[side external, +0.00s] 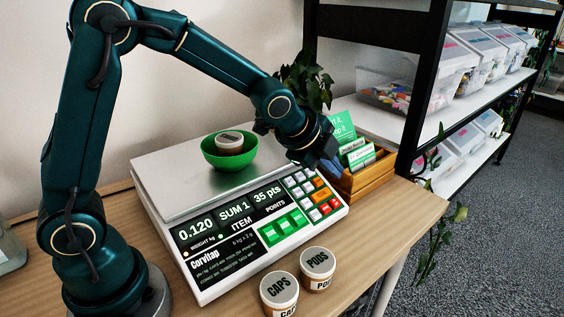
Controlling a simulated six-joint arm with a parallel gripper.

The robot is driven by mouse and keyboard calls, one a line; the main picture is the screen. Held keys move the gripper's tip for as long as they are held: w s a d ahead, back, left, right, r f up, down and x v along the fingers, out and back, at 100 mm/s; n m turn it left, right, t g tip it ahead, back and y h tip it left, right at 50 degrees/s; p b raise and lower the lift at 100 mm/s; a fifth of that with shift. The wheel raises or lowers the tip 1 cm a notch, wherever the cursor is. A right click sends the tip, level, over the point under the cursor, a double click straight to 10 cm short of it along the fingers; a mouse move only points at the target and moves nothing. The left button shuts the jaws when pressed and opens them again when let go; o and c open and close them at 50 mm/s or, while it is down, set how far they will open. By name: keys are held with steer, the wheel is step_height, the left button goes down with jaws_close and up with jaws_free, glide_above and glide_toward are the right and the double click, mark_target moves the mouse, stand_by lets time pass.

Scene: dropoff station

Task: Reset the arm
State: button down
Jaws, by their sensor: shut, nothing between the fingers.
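My arm reaches over the scale from the left in the side external view. My gripper (328,160) is at the right end of the scale, above or just past its keypad (309,190), and points down to the right. Its fingers are small and dark here; they are shut with nothing held. The scale (163,184) stands on the wooden table and its display reads 0.120, SUM 1 and 35 pts. A green bowl (229,160) sits on the scale's metal plate with a lidded jar (229,141) in it.
Two jars labelled CAPS (279,291) and PODS (317,266) stand at the table's front edge. A wooden box (369,178) with green cards (357,152) stands close beside my gripper. A black-framed shelf (426,85) with clear bins is at the right.

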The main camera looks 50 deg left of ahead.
stand_by(0.3)
steer(key=s+a+r+n+t, duration=0.2)
steer(key=s+r+n, duration=0.3)
steer(key=s+r, duration=0.45)
steer(key=s+f+n+g, duration=0.2)
steer(key=s+n, duration=0.3)
steer(key=s, duration=0.2)
steer(key=s+f+n+g, duration=0.2)
steer(key=s+f+n, duration=0.1)
steer(key=s+n, duration=0.2)
steer(key=s, duration=0.2)
steer(key=shift+s+d+f+n+g, duration=0.2)
steer(key=shift+s+d+n+g, duration=0.1)
steer(key=shift+d, duration=0.05)
stand_by(0.6)
